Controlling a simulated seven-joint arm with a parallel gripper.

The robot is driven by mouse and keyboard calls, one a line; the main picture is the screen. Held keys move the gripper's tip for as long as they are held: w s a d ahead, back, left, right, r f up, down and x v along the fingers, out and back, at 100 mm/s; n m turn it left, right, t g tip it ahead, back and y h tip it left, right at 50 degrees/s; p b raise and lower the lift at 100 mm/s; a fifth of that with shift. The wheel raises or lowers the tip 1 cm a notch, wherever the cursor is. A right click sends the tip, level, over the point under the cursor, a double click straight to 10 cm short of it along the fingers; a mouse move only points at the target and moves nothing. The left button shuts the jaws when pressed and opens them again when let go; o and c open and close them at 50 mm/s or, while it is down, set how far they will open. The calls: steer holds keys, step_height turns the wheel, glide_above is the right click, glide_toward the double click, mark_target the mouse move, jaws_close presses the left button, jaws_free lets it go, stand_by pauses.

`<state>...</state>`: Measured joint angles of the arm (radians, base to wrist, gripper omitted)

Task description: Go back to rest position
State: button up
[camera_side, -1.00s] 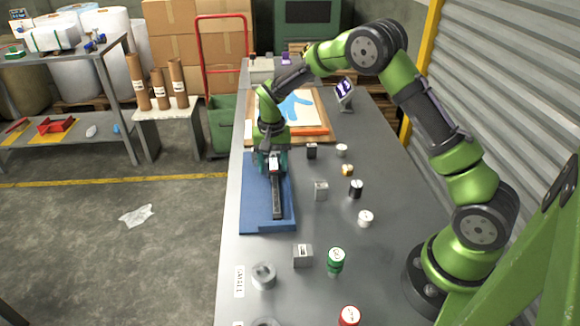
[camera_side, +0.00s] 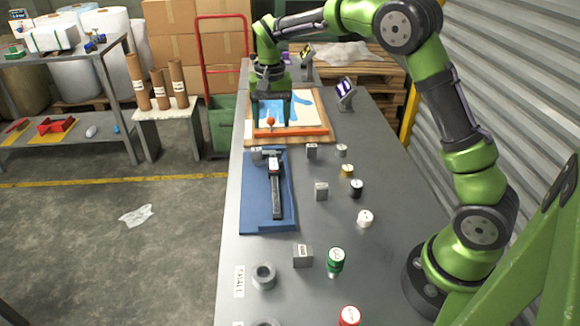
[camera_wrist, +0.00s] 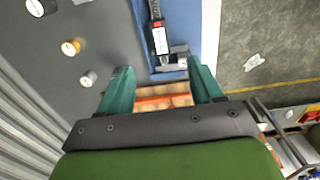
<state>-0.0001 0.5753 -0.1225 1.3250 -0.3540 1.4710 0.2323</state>
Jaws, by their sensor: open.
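My gripper (camera_side: 271,120) is open and empty, pointing down above the wooden board (camera_side: 325,141) with the blue glove shape (camera_side: 298,108) and orange bar (camera_side: 310,131). In the wrist view its two teal fingers (camera_wrist: 159,82) are spread apart with nothing between them. The black caliper-like tool (camera_side: 277,200) lies on the blue mat (camera_side: 254,205), in front of my gripper and apart from it. The tool also shows at the top of the wrist view (camera_wrist: 158,22). Part of the glove shape is hidden behind my gripper.
A small stand with a purple screen (camera_side: 346,92) is at the back right. The air around my gripper looks clear.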

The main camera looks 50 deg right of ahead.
steer(key=s+a+r+n+t, duration=0.1)
steer(key=s+a+r+t, duration=0.1)
steer(key=s, duration=0.6)
steer(key=s+a+r+n+t+y, duration=0.1)
steer(key=s+a+r+n+t, duration=0.1)
steer(key=s, duration=0.7)
steer(key=s+a+r+n+t+y, duration=0.1)
steer(key=s+a+r+n+t, duration=0.1)
steer(key=s, duration=0.6)
step_height(320, 180, up, 3)
steer(key=shift+s+a+f+t, duration=0.2)
steer(key=shift+s+a+t, duration=0.2)
steer(key=shift+a+t, duration=0.2)
